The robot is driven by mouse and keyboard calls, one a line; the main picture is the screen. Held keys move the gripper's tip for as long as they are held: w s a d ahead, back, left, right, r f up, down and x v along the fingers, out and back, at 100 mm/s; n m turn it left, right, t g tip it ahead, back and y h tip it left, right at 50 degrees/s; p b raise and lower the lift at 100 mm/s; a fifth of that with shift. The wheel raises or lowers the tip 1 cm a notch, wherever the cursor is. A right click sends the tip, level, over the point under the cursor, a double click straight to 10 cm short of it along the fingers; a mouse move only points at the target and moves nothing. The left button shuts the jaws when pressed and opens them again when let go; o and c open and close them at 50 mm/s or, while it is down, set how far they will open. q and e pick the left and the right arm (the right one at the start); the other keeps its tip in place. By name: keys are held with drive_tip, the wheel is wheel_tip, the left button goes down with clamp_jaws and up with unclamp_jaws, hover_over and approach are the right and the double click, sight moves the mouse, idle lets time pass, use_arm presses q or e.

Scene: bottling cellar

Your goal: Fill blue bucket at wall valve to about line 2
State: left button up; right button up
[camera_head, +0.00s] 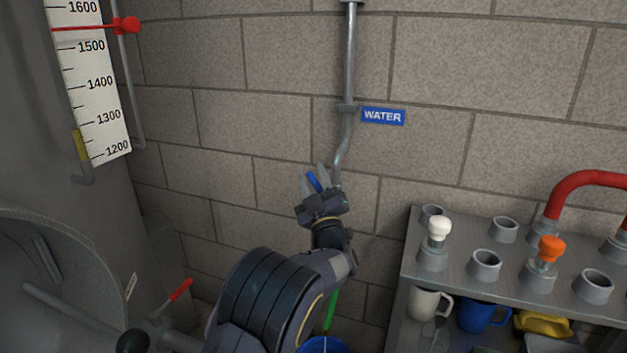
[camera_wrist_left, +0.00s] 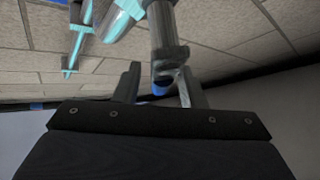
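The wall valve's grey pipe (camera_head: 349,60) runs down the block wall beside a blue WATER sign (camera_head: 382,116) and bends at its lower end. A blue handle (camera_head: 313,181) shows there. My left gripper (camera_head: 315,180) is at this lower end, its fingers apart on either side of the blue handle. In the left wrist view, the fingers (camera_wrist_left: 158,86) stand apart, with a bit of blue and the grey valve body (camera_wrist_left: 165,40) between and beyond them. Contact cannot be told. The blue bucket (camera_head: 325,346) shows only its top at the bottom edge; its inside and lines are hidden. My right gripper is out of view.
A grey shelf (camera_head: 410,262) with pipe sockets, a white and an orange knob, and mugs below stands at right. A steel tank (camera_head: 30,240) with a level scale (camera_head: 92,80) and a red-handled lever (camera_head: 178,292) is at left. A green strip (camera_head: 331,312) rises by the bucket.

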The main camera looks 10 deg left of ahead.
use_arm(q)
drive_tip(key=v, duration=0.7)
drive_tip(key=shift+s+d+f, duration=0.15)
drive_tip(key=shift+s+f, duration=0.1)
drive_tip(key=shift+s, duration=0.05)
